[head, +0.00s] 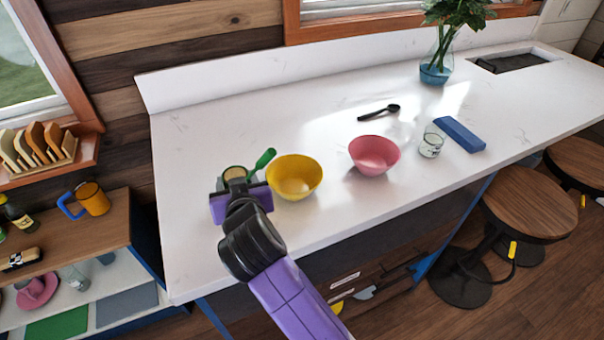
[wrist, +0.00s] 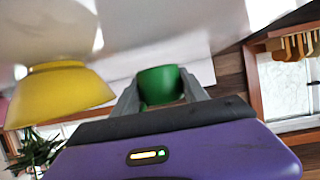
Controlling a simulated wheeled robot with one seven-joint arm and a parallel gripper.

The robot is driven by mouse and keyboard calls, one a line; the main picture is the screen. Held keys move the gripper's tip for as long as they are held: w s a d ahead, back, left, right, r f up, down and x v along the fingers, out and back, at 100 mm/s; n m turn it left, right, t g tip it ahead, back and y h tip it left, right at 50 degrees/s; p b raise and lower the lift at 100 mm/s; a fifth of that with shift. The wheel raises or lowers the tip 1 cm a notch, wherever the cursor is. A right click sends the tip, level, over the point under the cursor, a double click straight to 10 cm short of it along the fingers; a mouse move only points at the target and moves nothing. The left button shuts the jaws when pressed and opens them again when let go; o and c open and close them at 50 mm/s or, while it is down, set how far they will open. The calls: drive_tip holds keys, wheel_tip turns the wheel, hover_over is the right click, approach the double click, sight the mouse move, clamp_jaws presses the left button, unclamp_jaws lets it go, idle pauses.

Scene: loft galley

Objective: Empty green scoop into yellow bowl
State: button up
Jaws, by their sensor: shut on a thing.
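The green scoop (head: 264,159) is in my gripper (head: 236,181), just left of the yellow bowl (head: 294,188). Its handle points up and right, toward the back of the counter, and a tan surface shows inside its round cup. In the wrist view the green scoop (wrist: 160,84) sits between the two grey fingers of my gripper (wrist: 160,92), which are shut on it. The yellow bowl (wrist: 60,97) stands to the left there. In the head view the bowl looks empty, and part of the scoop's cup is hidden by my gripper.
A pink bowl (head: 375,155) stands right of the yellow bowl. A vase (head: 436,72) stands at the back. The counter (head: 220,115) behind the yellow bowl is clear.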

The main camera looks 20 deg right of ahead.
sight(246, 174)
drive_tip(key=shift+r, duration=0.2)
drive_tip(key=shift+s+d+r+m+y+p, duration=0.1)
drive_tip(key=shift+d+r+m+y+p, duration=0.2)
drive_tip(key=shift+r, duration=0.55)
drive_tip(key=shift+s+d+r+m+y+p, duration=0.1)
drive_tip(key=shift+d+r+m+y+p, duration=0.2)
drive_tip(key=shift+r, duration=0.5)
drive_tip(key=shift+d+m+t+b, duration=0.3)
drive_tip(key=shift+d+b, duration=0.05)
drive_tip(key=shift+b, duration=0.2)
drive_tip(key=shift+r, duration=0.25)
drive_tip(key=shift+s+d, duration=0.1)
drive_tip(key=shift+d, duration=0.05)
drive_tip(key=shift+d+r+m+y+b, duration=0.1)
drive_tip(key=shift+d+m+y+b, duration=0.2)
drive_tip(key=shift+m+y+b, duration=0.1)
drive_tip(key=shift+s+d+r+m+t, duration=0.2)
drive_tip(key=shift+d+r+m, duration=0.15)
drive_tip(key=shift+r, duration=0.2)
drive_tip(key=shift+s+d+r+m+t, duration=0.1)
drive_tip(key=shift+d+r+m+t, duration=0.2)
drive_tip(key=shift+r, duration=0.2)
drive_tip(key=shift+d+f+y+b, duration=0.2)
drive_tip(key=shift+y+b, duration=0.2)
drive_tip(key=shift+b, duration=0.3)
